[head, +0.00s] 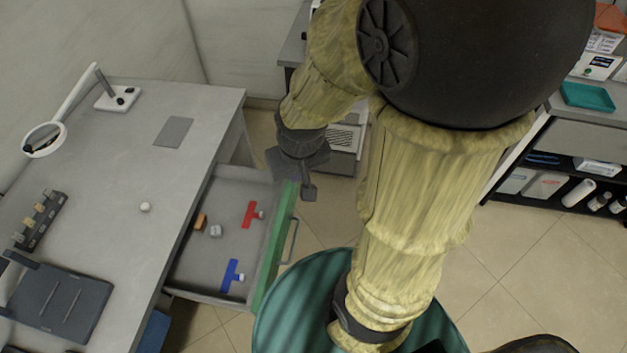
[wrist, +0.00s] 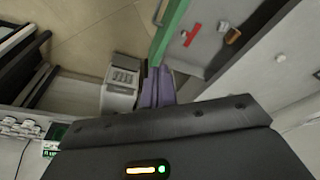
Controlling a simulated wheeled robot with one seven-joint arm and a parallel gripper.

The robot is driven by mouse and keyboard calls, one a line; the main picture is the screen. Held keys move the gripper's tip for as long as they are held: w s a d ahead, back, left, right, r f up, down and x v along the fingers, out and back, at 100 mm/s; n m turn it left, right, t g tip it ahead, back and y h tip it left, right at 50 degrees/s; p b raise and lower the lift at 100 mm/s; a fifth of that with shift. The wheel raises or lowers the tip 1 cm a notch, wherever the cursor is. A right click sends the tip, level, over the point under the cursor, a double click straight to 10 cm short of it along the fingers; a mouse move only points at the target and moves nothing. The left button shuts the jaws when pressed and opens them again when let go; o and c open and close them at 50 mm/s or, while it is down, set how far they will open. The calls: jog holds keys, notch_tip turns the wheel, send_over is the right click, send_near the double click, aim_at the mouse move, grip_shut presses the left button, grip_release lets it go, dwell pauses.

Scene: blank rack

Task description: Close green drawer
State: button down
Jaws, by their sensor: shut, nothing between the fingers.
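The green drawer (head: 275,248) is pulled well out from the grey desk, and its green front also shows in the wrist view (wrist: 171,28). Its bar handle (head: 292,241) is on the outer face. Inside lie a red clip (head: 250,215), a blue clip (head: 230,277), an orange block (head: 201,222) and a pale cube (head: 215,231). My gripper (head: 308,192) is shut and empty, close to the far end of the green front, on its outer side. Its fingers lie together in the wrist view (wrist: 158,88). I cannot tell whether they touch the front.
The grey desk (head: 130,170) carries a magnifier lamp (head: 75,110), a dark pad (head: 62,300) and a small rack (head: 40,220). A teal round surface (head: 290,315) is below the drawer's near end. A shelf (head: 560,150) stands right.

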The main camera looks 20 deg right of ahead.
jog(key=w+d+f+m+t+y+b, duration=0.1)
jog(key=w+d+f+m+y+b, duration=0.2)
jog(key=d+f+m+b, duration=0.5)
jog(key=w+d+f+m+t+y+b, duration=0.1)
jog(key=w+d+f+m+y+b, duration=0.3)
jog(key=d+f+m+b, duration=0.5)
notch_tip(320, 180, down, 5)
jog(key=w+m, duration=0.1)
jog(key=m, duration=0.7)
jog(key=shift+w+d+t, duration=0.2)
jog(key=shift+w+t, duration=0.05)
jog(key=shift+t, duration=0.05)
